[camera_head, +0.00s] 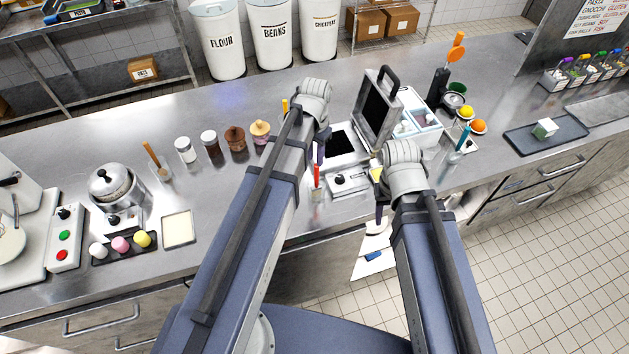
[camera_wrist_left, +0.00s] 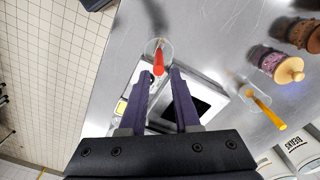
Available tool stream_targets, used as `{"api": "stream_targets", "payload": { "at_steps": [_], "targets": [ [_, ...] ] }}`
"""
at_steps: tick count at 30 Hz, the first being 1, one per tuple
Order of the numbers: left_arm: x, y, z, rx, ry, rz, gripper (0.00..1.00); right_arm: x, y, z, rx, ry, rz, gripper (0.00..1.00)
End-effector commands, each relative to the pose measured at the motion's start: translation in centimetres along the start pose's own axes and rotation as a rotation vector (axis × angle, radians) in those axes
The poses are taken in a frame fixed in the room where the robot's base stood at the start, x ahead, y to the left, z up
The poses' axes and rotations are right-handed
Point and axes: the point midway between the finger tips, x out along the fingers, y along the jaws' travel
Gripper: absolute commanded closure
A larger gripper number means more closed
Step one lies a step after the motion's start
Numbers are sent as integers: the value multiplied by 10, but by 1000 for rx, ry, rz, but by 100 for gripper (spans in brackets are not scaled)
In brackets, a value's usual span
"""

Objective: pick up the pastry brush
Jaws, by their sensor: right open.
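A red-handled tool (camera_head: 317,176) stands in a clear cup (camera_head: 316,195) near the counter's front edge; I take it as a possible pastry brush, but its bristles cannot be made out. In the left wrist view the red handle (camera_wrist_left: 158,62) shows just beyond and between my fingertips, not gripped. My left gripper (camera_head: 320,154) is open above it, and its two dark fingers are apart in the wrist view (camera_wrist_left: 163,75). Other handled tools in cups are a yellow one (camera_wrist_left: 265,108), a blue one (camera_head: 463,138) and an orange-brown one (camera_head: 152,153). My right gripper (camera_head: 380,215) is open and empty at the counter's front edge.
An open press (camera_head: 378,110) stands behind the grippers, with a small scale (camera_head: 350,183) in front. Several jars, among them a brown one (camera_head: 235,138), line the counter to the left. A pot (camera_head: 115,187) stands further left.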

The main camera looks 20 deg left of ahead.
Motion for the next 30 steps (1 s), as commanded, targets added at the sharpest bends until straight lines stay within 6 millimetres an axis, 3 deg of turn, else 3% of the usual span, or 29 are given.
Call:
{"api": "stream_targets", "payload": {
  "at_steps": [15, 30],
  "targets": [
    [62, 0, 0, -1, 0, 0, 69, 62, -6, -4, -11, 0, 2, 50],
    [80, 1, -2, 0, 0, 0, 69, 80, -7, -5, -15, 0, 3, 50]
  ]
}}
